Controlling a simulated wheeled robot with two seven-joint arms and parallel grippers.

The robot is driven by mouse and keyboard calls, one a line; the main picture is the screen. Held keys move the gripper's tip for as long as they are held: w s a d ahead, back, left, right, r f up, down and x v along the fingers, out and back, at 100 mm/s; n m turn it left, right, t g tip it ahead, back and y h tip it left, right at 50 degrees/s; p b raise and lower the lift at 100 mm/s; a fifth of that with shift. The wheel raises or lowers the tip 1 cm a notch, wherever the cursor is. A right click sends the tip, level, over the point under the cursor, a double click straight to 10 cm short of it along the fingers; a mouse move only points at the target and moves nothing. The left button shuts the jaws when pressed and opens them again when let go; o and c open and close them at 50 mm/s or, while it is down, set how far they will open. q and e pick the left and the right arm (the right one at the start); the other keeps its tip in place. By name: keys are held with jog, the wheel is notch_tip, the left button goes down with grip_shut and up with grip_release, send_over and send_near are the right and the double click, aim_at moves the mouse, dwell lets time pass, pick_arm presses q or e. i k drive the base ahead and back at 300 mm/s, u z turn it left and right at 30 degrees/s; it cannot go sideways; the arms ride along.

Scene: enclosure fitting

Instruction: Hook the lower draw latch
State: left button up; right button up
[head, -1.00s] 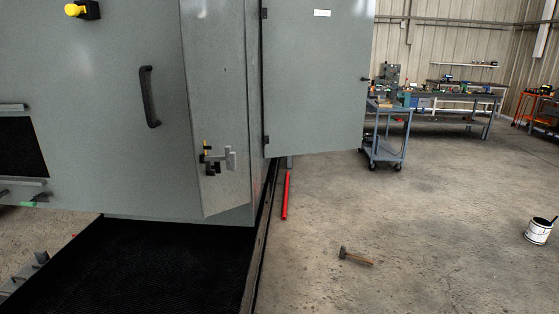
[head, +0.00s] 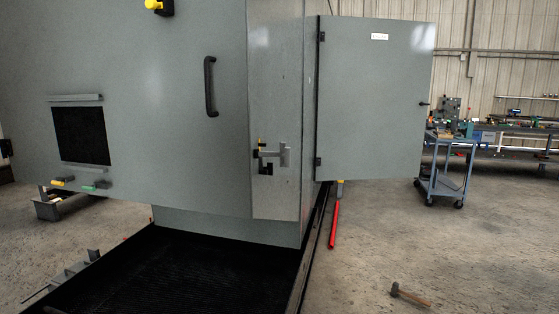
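The lower draw latch (head: 270,156) is a small black and grey metal piece with a yellow tip. It sits low on the enclosure, at the seam between the large grey panel with the black handle (head: 210,86) and the narrow corner face (head: 288,205). It is too small to tell whether it is hooked. A yellow knob on a black block (head: 155,5) is at the top of the panel, cut by the picture edge. Neither of my grippers shows in the head view.
A grey door (head: 375,100) stands out to the right of the enclosure. A black mat (head: 210,280) lies in front. A red bar (head: 334,225) and a hammer (head: 410,296) lie on the floor. A blue-grey cart (head: 446,170) stands at the right. The right floor is mostly clear.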

aim_at(284, 155)
jog(key=k, duration=1.35)
jog(key=u, duration=0.4)
jog(key=i, duration=0.5)
jog(key=u, duration=0.55)
jog(key=i, duration=1.05)
jog(key=z, duration=0.4)
